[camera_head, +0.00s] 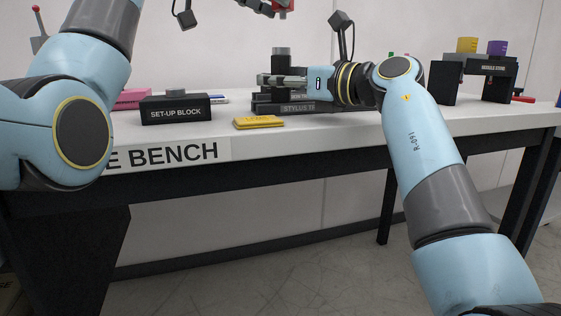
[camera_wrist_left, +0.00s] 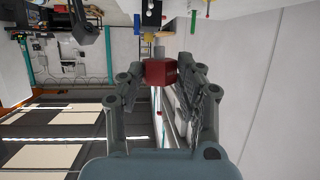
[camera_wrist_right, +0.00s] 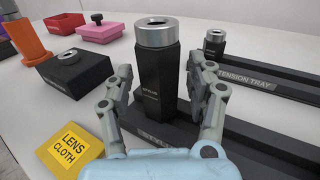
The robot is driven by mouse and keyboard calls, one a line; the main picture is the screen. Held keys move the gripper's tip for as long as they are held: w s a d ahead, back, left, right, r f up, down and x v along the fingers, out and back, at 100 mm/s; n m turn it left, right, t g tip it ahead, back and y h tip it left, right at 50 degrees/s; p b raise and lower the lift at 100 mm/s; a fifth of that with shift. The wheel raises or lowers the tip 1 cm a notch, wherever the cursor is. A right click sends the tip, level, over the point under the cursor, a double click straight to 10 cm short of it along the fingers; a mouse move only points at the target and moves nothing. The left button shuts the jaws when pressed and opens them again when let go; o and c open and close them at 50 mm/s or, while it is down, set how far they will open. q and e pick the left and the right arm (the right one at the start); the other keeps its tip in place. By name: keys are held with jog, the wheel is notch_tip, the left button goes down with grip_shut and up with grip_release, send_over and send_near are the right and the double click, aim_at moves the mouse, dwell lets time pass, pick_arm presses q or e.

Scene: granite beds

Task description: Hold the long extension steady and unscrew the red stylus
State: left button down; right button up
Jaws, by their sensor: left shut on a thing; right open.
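My left gripper (camera_wrist_left: 162,82) is shut on a red block-like part (camera_wrist_left: 160,72), held high above the bench. The red part also shows at the top edge of the head view (camera_head: 284,7); whether it is the red stylus is not clear. My right gripper (camera_wrist_right: 160,95) is open, with one finger on each side of a dark faceted post (camera_wrist_right: 157,75) with a silver ring top. The post stands upright at the stylus tray (camera_wrist_right: 165,138). A shorter silver-topped piece (camera_wrist_right: 214,42) stands in the extension tray (camera_wrist_right: 255,80). No long extension is clearly identifiable.
The set-up block (camera_head: 176,109) and yellow lens cloth (camera_head: 259,122) lie left of the trays. A pink block (camera_head: 130,98) is behind. A dark module stand (camera_head: 485,68) with yellow and purple cylinders is at the right. The bench front (camera_head: 300,140) is clear.

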jog(key=v, duration=1.2)
